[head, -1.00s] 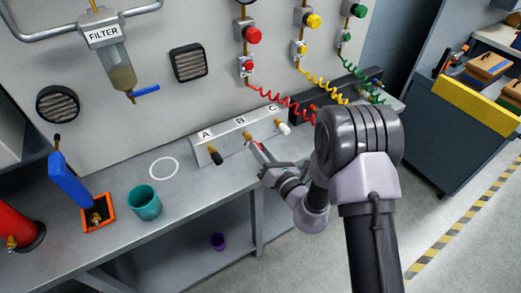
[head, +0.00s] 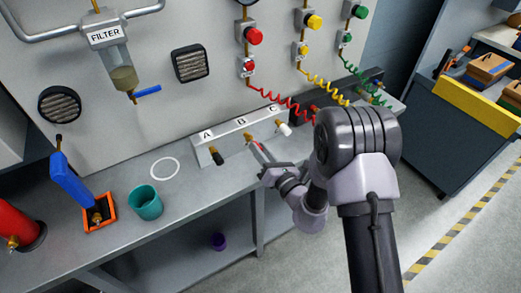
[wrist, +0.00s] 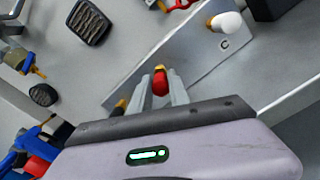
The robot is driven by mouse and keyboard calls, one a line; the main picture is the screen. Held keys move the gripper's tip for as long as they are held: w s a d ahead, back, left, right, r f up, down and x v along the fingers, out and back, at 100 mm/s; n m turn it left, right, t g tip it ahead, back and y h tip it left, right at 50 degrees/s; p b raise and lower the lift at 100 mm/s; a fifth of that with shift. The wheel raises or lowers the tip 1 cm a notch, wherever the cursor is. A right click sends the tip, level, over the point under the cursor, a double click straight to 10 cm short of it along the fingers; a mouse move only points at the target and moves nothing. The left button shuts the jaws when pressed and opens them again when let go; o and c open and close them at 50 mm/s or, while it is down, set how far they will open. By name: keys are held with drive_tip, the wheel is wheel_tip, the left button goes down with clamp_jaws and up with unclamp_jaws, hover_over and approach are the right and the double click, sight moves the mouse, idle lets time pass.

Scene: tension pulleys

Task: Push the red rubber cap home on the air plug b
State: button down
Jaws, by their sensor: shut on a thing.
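My gripper (head: 257,150) is shut on the red rubber cap, in front of the plug bar. In the wrist view the red cap (wrist: 160,84) sits between the two fingers (wrist: 161,92). The brass air plug b (head: 248,138) stands out from the bar under the letter B. A bit of its brass shows just beyond the cap in the wrist view (wrist: 160,67). The cap is in line with plug b and close to it or touching. I cannot tell how far it is on. In the head view my fingers largely hide the cap.
Plug A with a black cap (head: 217,158) and plug C with a white cap (head: 284,129) flank plug b. A teal cup (head: 145,203) and an orange tray (head: 99,225) stand to the left. Red, yellow and green coiled hoses hang at right. The bench front is clear.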

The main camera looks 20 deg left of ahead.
drive_tip(key=shift+w+a, duration=0.25)
drive_tip(key=shift+a, duration=0.1)
drive_tip(key=shift+w+a+p, duration=0.35)
drive_tip(key=shift+a, duration=0.05)
idle(0.4)
drive_tip(key=c, duration=1.2)
unclamp_jaws()
drive_tip(key=shift+o, duration=0.2)
